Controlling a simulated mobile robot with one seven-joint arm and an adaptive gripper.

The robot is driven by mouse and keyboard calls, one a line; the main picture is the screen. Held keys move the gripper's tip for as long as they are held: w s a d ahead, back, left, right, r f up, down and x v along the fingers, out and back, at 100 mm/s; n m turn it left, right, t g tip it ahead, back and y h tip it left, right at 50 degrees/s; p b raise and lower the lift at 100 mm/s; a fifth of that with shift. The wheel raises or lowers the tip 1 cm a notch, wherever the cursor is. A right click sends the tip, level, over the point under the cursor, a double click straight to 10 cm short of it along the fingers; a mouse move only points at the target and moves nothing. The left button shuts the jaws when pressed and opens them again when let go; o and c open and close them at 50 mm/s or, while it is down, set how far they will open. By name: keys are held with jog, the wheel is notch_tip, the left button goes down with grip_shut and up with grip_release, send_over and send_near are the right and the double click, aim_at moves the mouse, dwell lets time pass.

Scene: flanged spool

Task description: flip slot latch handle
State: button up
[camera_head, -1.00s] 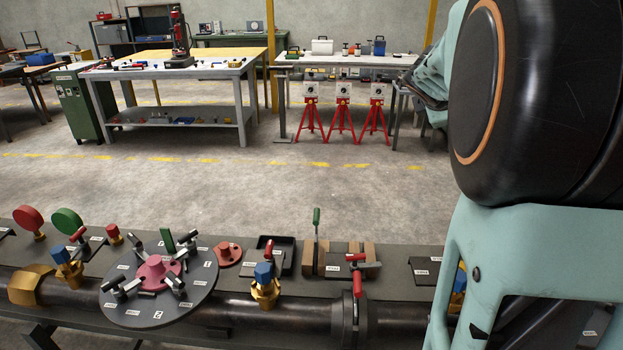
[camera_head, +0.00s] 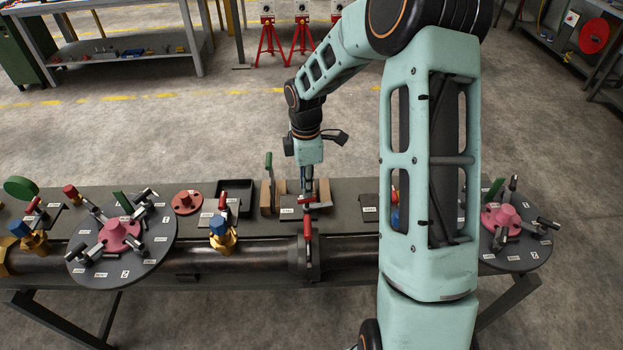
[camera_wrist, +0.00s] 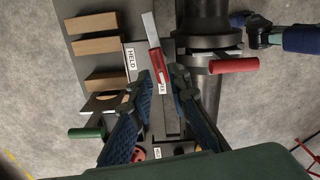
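A red-gripped handle (camera_wrist: 160,67) with a flat silver bar shows in the wrist view; I take it for the slot latch handle. In the head view, part of this handle (camera_head: 318,204) shows just under my gripper, above the dark bench by the wooden blocks. My gripper (camera_head: 307,192) points down at it. In the wrist view, the blue-padded fingers of my gripper (camera_wrist: 162,77) stand apart on either side of the red grip, with a gap visible at least on the right. Contact on the left cannot be told.
A red valve lever (camera_head: 308,226) on the pipe is close in front of my gripper. A green upright handle (camera_head: 268,166) stands at left beside wooden blocks (camera_wrist: 97,45). A black tray (camera_head: 235,194) and a round plate with pink hub (camera_head: 122,238) lie farther left.

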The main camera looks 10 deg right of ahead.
aim_at(307, 200)
notch_tip(307, 200, down, 7)
jog(key=b, duration=0.5)
jog(key=shift+f+b, duration=0.2)
jog(key=shift+b, duration=0.1)
jog(key=shift+w+r+m+b, duration=0.1)
jog(key=shift+r+m+b, duration=0.15)
jog(key=shift+m, duration=0.65)
jog(key=m+b, duration=0.1)
jog(key=m, duration=0.1)
jog(key=shift+m, duration=0.3)
jog(key=m+b, duration=0.2)
jog(key=m, duration=0.4)
jog(key=shift+r+b, duration=0.1)
jog(key=shift+b, duration=0.25)
jog(key=m, duration=0.5)
jog(key=shift+r+b, duration=0.1)
jog(key=shift+b, duration=0.3)
jog(key=m, duration=0.6)
jog(key=shift+r+n, duration=0.15)
jog(key=shift+n, duration=0.85)
notch_tip(307, 200, up, 7)
jog(key=p, duration=0.5)
